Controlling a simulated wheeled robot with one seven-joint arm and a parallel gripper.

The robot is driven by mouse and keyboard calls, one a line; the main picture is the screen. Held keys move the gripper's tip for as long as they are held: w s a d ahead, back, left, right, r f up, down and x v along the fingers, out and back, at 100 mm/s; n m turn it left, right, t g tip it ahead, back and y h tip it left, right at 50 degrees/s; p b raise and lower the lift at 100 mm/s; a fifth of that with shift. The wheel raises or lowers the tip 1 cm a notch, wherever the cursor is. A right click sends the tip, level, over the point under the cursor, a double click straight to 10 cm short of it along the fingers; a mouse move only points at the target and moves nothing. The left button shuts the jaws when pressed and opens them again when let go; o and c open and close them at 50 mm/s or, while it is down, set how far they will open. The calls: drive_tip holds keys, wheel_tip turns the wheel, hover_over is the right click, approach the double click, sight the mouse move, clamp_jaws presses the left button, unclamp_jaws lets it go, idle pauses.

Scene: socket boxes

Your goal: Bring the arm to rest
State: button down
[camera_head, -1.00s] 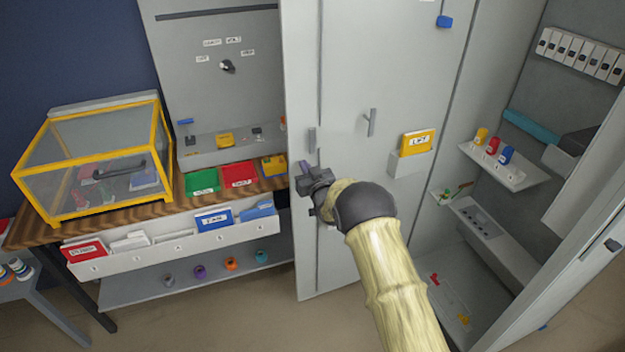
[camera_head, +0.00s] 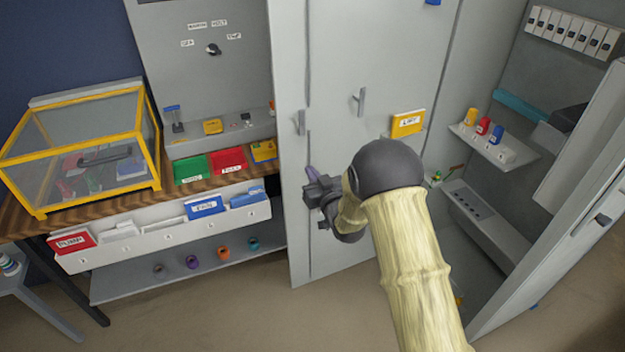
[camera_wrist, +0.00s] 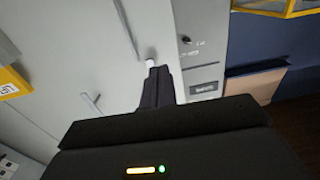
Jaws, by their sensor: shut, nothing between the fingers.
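My gripper (camera_head: 311,172) is in front of the grey cabinet door (camera_head: 345,60), below the door's left handle (camera_head: 301,122). The gripper is shut and no object shows in its fingers. My arm reaches up from the lower right of the head view and is bent at the wrist. In the wrist view the shut dark fingers (camera_wrist: 157,75) point toward the door and a small white-lit piece at its edge. I cannot tell whether the fingertips touch the door.
A yellow-framed clear box (camera_head: 85,155) stands on the wooden bench at left. Green (camera_head: 192,168) and red (camera_head: 228,160) bins sit beside it. At right the cabinet is open, with a small shelf of coloured items (camera_head: 495,147) and a second door (camera_head: 575,190). Floor shows below.

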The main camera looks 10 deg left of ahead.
drive_tip(key=shift+s+d, duration=0.15)
drive_tip(key=shift+s, duration=0.6)
drive_tip(key=s+d+r+m+g+h+p, duration=0.1)
drive_tip(key=s+d+h, duration=0.15)
drive_tip(key=d, duration=0.45)
drive_tip(key=s+d+r+m+g+h, duration=0.1)
drive_tip(key=d+r+m+g+h, duration=0.15)
drive_tip(key=d, duration=0.35)
drive_tip(key=s+d+m+h+p, duration=0.1)
drive_tip(key=s+d+h, duration=0.15)
drive_tip(key=d, duration=0.45)
drive_tip(key=s+d+m+g+h, duration=0.1)
drive_tip(key=s+d+g, duration=0.1)
drive_tip(key=s+d, duration=0.2)
drive_tip(key=s+d+r+m+g+h, duration=0.1)
drive_tip(key=s+d+g, duration=0.2)
drive_tip(key=s, duration=0.8)
drive_tip(key=s+d+r+m+g+h+p, duration=0.1)
drive_tip(key=s+d+g, duration=0.2)
drive_tip(key=s+d, duration=0.2)
drive_tip(key=s, duration=0.3)
drive_tip(key=shift+d, duration=0.2)
